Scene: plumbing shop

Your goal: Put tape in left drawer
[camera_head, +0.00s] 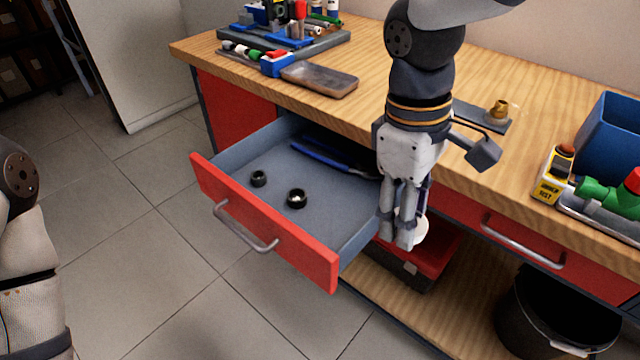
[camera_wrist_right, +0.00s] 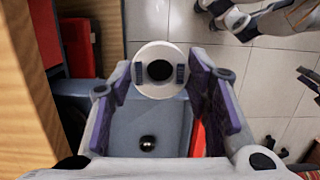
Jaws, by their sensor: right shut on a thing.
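My right gripper (camera_head: 402,240) points down just right of the open left drawer, in front of the bench. It is shut on the tape (camera_head: 420,231), a white roll mostly hidden behind the fingers. In the right wrist view the tape (camera_wrist_right: 146,87) shows as a white ring with a dark centre, between the fingertips (camera_wrist_right: 160,75). The left drawer (camera_head: 335,265) has a red front and a grey inside. My left arm shows at the left edge of the head view, with its gripper out of the picture.
Two black rings (camera_head: 297,198) and blue-handled pliers (camera_head: 320,153) lie in the drawer, with bare floor around them. The wooden bench top (camera_head: 335,110) stands close behind.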

